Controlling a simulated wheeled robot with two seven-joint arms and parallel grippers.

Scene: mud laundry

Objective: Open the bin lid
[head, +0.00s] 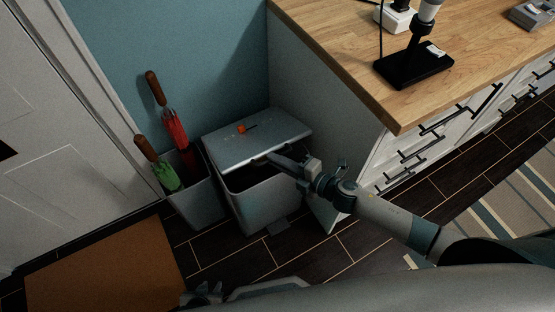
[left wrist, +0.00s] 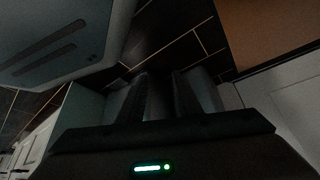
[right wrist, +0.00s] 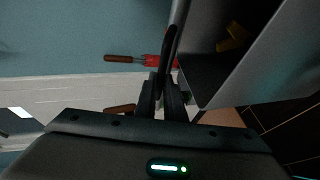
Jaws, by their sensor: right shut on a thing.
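The grey bin (head: 262,203) stands on the dark floor between the umbrella holder and the cabinet. Its lid (head: 252,140) is raised at the front, and a dark gap shows beneath it. My right gripper (head: 277,159) is at the lid's front edge. In the right wrist view the right gripper (right wrist: 162,98) is shut on the dark lid handle (right wrist: 171,45). The bin's wall (right wrist: 247,72) and dark inside show beside it. My left gripper (left wrist: 168,98) has its fingers apart with nothing between them; in the head view it shows partly at the bottom edge.
An umbrella holder (head: 201,205) with red (head: 174,129) and green (head: 166,176) umbrellas stands left of the bin. A small orange item (head: 241,129) lies on the lid. The wood-topped cabinet (head: 330,50) is close on the right. A brown mat (head: 100,268) lies front left.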

